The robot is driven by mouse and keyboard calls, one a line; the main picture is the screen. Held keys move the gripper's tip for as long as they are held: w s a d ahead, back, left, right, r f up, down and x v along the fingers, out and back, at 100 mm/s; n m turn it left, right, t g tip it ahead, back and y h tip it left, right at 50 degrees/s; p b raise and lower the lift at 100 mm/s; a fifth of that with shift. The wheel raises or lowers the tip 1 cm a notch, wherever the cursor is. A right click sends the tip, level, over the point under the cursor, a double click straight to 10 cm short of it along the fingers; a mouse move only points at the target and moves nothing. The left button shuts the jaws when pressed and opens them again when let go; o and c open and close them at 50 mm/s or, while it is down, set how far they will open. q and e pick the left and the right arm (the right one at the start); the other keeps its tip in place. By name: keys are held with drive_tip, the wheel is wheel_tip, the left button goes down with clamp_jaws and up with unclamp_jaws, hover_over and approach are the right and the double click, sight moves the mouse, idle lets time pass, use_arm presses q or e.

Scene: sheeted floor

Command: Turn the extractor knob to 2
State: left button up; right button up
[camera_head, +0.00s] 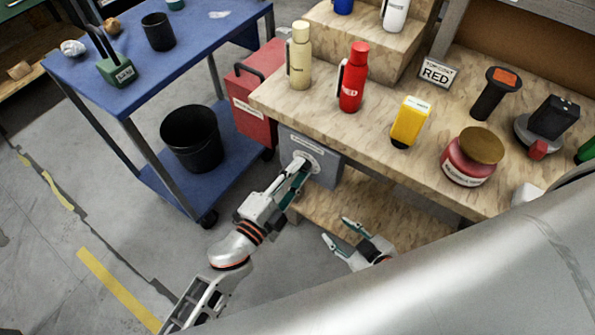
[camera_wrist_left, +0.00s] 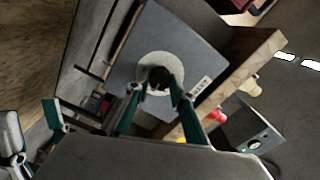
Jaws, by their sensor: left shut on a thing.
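The extractor is a grey box (camera_head: 325,171) mounted under the front left of the wooden workbench. Its round pale dial (camera_head: 309,160) faces outward. In the left wrist view the box face (camera_wrist_left: 190,50) shows a pale disc (camera_wrist_left: 149,66) with a dark knob (camera_wrist_left: 159,77) at its centre. My left gripper (camera_head: 302,170) is at the dial, its fingers (camera_wrist_left: 154,92) shut on the knob. The fingers hide part of the knob and disc, and I cannot read the dial setting. My right gripper (camera_head: 345,233) is open and empty, below the bench front.
On the workbench (camera_head: 320,108) stand a cream bottle (camera_head: 300,55), a red bottle (camera_head: 353,77), a yellow device (camera_head: 410,122) and a red jar (camera_head: 469,157). A blue cart (camera_head: 205,43) with a black bin (camera_head: 192,138) stands left. A lower wooden shelf (camera_head: 390,219) lies beneath the bench.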

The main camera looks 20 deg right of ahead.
use_arm(q)
drive_tip(key=o, duration=1.1)
drive_tip(key=shift+o, duration=0.2)
drive_tip(key=shift+a, duration=0.1)
drive_tip(key=v, duration=1.2)
